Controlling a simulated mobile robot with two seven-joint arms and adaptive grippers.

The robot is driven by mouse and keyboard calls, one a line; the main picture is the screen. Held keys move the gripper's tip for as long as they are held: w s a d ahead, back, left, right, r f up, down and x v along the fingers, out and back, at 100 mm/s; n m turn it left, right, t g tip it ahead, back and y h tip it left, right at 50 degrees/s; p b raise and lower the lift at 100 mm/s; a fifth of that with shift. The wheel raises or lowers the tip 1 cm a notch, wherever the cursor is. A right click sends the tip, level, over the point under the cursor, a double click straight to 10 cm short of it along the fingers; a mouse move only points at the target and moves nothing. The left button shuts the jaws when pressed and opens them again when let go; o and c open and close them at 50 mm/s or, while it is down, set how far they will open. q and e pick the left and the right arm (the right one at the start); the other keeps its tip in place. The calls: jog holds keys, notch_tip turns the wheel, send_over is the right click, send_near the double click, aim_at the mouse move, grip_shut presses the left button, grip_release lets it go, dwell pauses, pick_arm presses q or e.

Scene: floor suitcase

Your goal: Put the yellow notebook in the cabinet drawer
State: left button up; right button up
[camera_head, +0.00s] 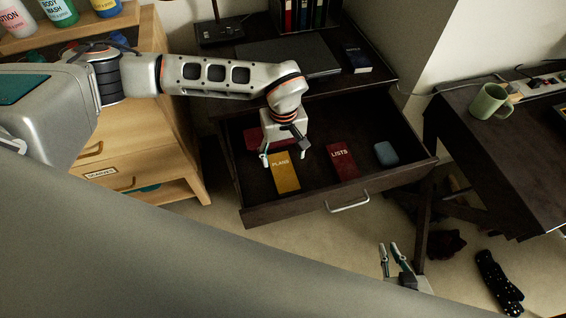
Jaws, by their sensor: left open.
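The yellow notebook (285,178), marked "PLANS", lies cover up inside the open dark cabinet drawer (345,206), left of its middle. My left gripper (284,158) is over the drawer at the notebook's far end. Its fingers are spread apart and hold nothing that I can see; the gripper partly covers that end. I cannot tell whether a fingertip touches the notebook. My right gripper (389,248) is low in front of the drawer, over the floor, with its fingers apart and empty.
In the drawer are a red "LISTS" notebook (343,161), a blue-grey object (386,153) and another red item (256,139), partly hidden. A dark blue book (356,57) lies on the cabinet top. A wooden dresser (140,160) stands left, a desk with a green mug (488,101) right.

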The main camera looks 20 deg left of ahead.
pick_arm(q)
jog(key=shift+r, duration=2.1)
